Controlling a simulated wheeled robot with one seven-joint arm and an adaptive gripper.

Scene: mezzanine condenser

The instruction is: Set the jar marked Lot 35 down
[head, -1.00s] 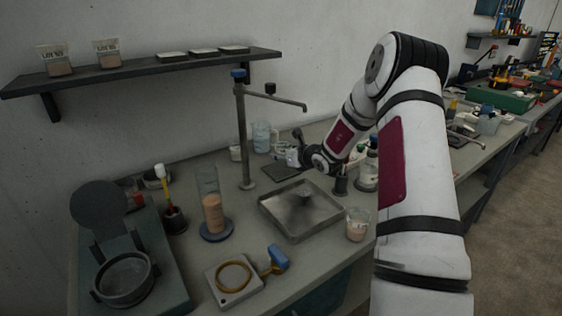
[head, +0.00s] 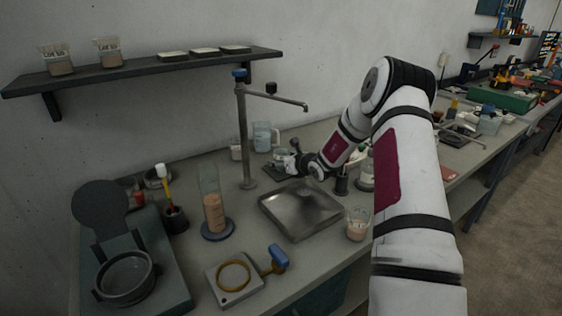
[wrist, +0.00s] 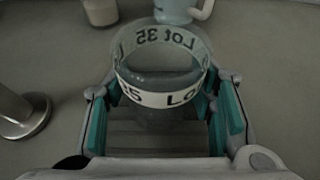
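The clear jar marked Lot 35 (wrist: 160,98) is upright between the teal-padded fingers of my gripper (wrist: 165,118). Its white label band reads Lot 35 in the wrist view, and the inside looks empty or nearly so. The fingers flank the jar on both sides and appear closed on it. In the head view my gripper (head: 290,162) and the jar (head: 280,155) are at the back of the bench, above a dark flat slab (head: 273,172). I cannot tell whether the jar's base touches the slab.
A metal stand (head: 245,140) rises left of my gripper. A clear jug (head: 264,137) stands behind it. A shallow metal tray (head: 300,212) lies in front. A beaker of pinkish powder (head: 357,225) is beside the tray. A wall shelf (head: 150,70) holds two labelled jars.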

